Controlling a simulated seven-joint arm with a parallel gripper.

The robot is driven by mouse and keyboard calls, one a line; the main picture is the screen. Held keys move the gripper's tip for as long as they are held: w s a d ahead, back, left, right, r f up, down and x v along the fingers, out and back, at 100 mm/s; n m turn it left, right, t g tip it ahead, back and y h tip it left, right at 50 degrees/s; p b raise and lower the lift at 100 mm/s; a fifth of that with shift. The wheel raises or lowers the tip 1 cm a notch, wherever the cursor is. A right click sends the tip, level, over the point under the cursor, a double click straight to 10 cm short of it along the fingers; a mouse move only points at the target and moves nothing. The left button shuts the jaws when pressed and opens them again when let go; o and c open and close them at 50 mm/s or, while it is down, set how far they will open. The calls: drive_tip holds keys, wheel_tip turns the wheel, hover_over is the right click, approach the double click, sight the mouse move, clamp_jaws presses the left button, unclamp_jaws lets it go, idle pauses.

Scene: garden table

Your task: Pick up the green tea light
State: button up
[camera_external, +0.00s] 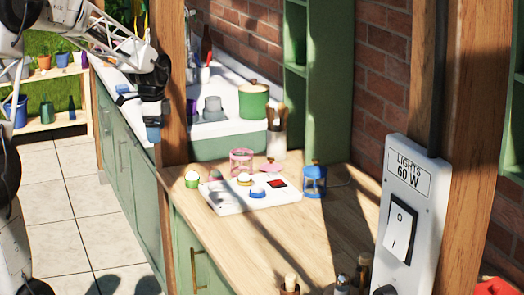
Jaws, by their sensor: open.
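The green tea light (192,180), a small green cup with a pale top, stands on the wooden counter just left of a white tray-like board (236,205). My gripper (153,134) hangs in the upper left, apart from the tea light, up and to its left in the picture. It points down and looks empty; its fingertips are small and dark here. A wooden post stands close to it on the right.
The white board carries a blue tea light (257,193) and a yellowish one (244,178). A pink lantern (241,162) and a blue lantern (314,181) stand nearby. A green pot (253,101) is behind. The counter's front (262,240) is mostly clear.

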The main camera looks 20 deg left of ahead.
drive_tip(key=w+f+m, duration=0.4)
drive_tip(key=w+f, duration=0.3)
drive_tip(key=w, duration=0.3)
drive_tip(key=m+g, duration=0.1)
drive_tip(key=m, duration=0.2)
hover_over(192, 178)
drive_tip(key=w, duration=0.1)
drive_tip(key=f, duration=0.8)
drive_tip(key=shift+w+a+f, duration=0.2)
drive_tip(key=shift+a+f, duration=0.05)
drive_tip(key=shift+a, duration=0.05)
drive_tip(key=shift+f, duration=1.3)
drive_tip(key=shift+w+a+f, duration=0.1)
drive_tip(key=shift+w+f, duration=0.05)
drive_tip(key=shift+f, duration=2.45)
